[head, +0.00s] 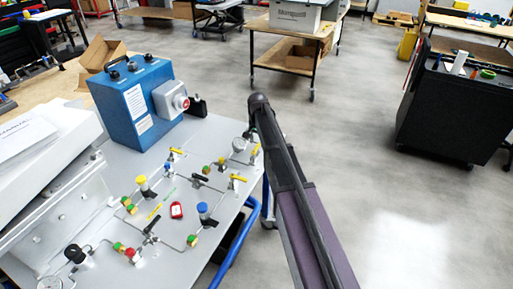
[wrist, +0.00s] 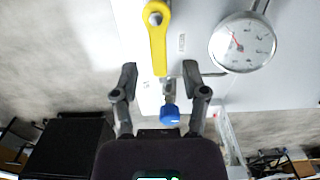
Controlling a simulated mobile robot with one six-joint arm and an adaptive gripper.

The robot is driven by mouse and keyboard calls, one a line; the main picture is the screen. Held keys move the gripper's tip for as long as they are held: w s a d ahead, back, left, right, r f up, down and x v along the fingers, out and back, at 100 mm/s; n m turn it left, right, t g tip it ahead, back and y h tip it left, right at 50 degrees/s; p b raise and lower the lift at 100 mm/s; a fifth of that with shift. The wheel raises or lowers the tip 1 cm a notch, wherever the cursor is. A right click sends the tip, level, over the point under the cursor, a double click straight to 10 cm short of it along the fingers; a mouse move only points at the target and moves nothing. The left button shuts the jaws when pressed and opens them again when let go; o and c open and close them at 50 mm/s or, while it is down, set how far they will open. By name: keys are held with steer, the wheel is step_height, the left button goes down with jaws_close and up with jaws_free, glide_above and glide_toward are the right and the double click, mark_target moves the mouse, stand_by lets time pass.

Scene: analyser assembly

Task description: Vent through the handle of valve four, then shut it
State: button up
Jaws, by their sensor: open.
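My gripper (wrist: 160,78) is open in the wrist view, its two fingers apart. A yellow valve handle (wrist: 158,42) on a round pivot points down the picture, its free end between the fingertips; no contact is visible. A blue knob (wrist: 170,115) on a metal stem shows between the fingers, lower down. In the head view, yellow handles (head: 238,179) and black handles (head: 199,179) sit on thin piping on the grey panel (head: 215,135). My arm reaches the panel's far right edge, by another yellow handle (head: 255,151). No valve number is readable.
A round gauge (wrist: 243,43) stands close right of the handle in the wrist view. A blue box (head: 138,103) with a red button stands at the panel's back. A red tag (head: 177,210) lies among the pipes. Open floor (head: 370,190) lies to the right.

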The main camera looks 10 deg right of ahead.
steer(key=shift+f+b, duration=0.35)
steer(key=shift+f, duration=0.25)
jaws_close()
steer(key=shift+a, duration=0.3)
steer(key=shift+d, duration=0.25)
